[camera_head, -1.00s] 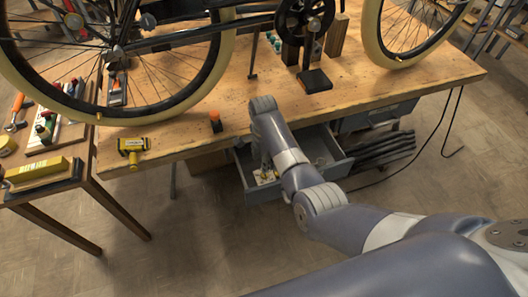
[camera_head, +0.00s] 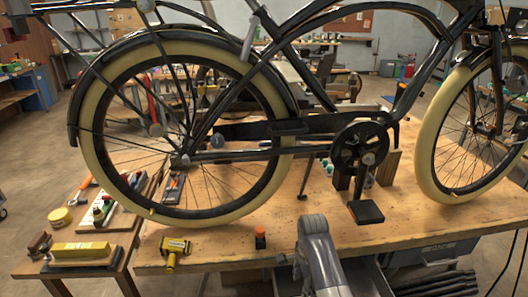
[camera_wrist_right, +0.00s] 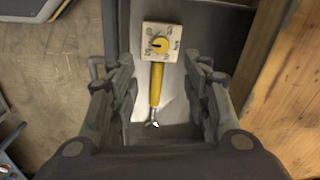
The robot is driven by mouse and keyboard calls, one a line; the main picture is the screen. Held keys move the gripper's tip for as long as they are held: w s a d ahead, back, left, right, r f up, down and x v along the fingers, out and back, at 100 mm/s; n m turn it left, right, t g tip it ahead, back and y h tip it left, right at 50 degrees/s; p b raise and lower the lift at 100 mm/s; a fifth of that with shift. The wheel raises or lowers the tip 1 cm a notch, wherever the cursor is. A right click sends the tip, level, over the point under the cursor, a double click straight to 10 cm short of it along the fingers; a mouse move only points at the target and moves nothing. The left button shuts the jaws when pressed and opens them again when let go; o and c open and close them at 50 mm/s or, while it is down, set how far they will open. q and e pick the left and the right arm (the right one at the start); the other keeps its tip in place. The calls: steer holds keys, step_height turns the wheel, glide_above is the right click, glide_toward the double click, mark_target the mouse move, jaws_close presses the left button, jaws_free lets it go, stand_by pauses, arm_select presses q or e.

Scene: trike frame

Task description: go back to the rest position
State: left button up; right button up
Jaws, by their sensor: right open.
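My right arm (camera_head: 318,255) comes in from the bottom of the head view at the table's front edge, its gripper hidden there. In the right wrist view my right gripper (camera_wrist_right: 158,78) is open, with its two fingers apart and nothing between them in its grip. It points down into a grey drawer (camera_wrist_right: 185,22). Below and between the fingers lie a pale square with a yellow dial (camera_wrist_right: 161,42) and a yellow-handled tool (camera_wrist_right: 156,85); they appear to lie in the drawer. My left gripper is in neither view.
A bicycle frame with wheels (camera_head: 270,190) stands on the wooden workbench (camera_head: 215,245). A side table at left holds a yellow block (camera_head: 80,250).

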steer(key=s+d+f+n+t, duration=0.1)
steer(key=s+d+n, duration=0.15)
steer(key=s, duration=0.25)
steer(key=s+d+f+n, duration=0.1)
steer(key=s+f+n, duration=0.15)
steer(key=s, duration=0.35)
steer(key=s+d+n+t, duration=0.1)
steer(key=s+d+n, duration=0.15)
steer(key=s, duration=0.25)
steer(key=s+a+r+n+t, duration=0.1)
steer(key=s+r+n, duration=0.35)
steer(key=s, duration=0.35)
steer(key=s+a+r+n, duration=0.1)
steer(key=s+r+n, duration=0.2)
steer(key=s+n, duration=0.35)
step_height(320, 180, down, 25)
steer(key=s+g, duration=0.1)
steer(key=s, duration=0.1)
steer(key=s+d+f+g, duration=0.1)
steer(key=s+d+f, duration=0.1)
steer(key=s+f, duration=1.5)
steer(key=shift+s+d+f, duration=0.15)
steer(key=shift+s+d, duration=0.15)
steer(key=shift+s, duration=0.1)
